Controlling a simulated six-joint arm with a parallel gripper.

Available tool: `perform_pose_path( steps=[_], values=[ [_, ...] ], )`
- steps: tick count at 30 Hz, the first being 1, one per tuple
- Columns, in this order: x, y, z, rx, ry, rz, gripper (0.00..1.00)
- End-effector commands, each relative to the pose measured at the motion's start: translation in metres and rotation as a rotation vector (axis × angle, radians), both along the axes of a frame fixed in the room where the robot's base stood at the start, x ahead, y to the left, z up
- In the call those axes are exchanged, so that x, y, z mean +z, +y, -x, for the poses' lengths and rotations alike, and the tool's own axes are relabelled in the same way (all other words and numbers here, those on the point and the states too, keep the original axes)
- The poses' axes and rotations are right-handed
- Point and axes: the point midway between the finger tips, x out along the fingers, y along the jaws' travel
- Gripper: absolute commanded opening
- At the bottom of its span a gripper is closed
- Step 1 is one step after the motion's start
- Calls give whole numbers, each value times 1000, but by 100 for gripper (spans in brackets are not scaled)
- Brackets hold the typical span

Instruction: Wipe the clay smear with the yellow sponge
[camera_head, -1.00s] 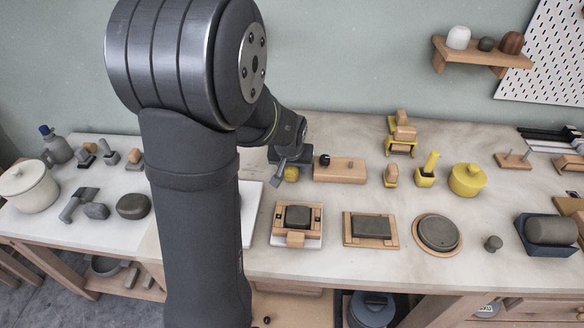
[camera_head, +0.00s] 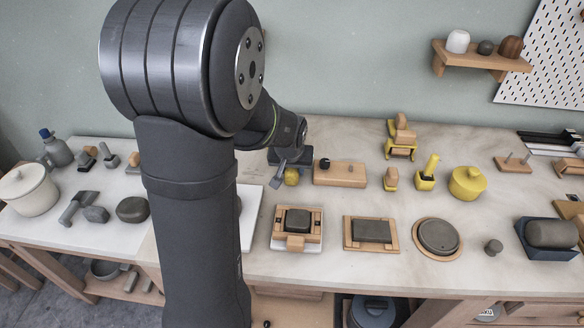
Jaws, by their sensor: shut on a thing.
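My gripper (camera_head: 289,164) is at the back middle of the table, beside a wooden block, and is partly hidden by my own arm. Whether the sponge touches the tabletop I cannot tell. I cannot make out the clay smear. A white board (camera_head: 250,214) shows just right of my arm, and my arm hides much of it.
A wooden block (camera_head: 340,174) with a dark knob stands close right of my gripper. Wooden frames with grey clay slabs (camera_head: 298,220) (camera_head: 371,231) lie in front. A yellow lidded pot (camera_head: 467,183) and yellow holder (camera_head: 425,181) stand farther right. A white jar (camera_head: 28,190) is far left.

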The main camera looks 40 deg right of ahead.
Motion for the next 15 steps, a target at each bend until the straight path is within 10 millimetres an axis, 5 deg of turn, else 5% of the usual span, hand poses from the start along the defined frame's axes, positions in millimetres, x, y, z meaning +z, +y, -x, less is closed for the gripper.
perform_pose_path(
  steps=[15],
  values=[
    [38, 0, 0, 0, -1, 1, 10]
  ],
)
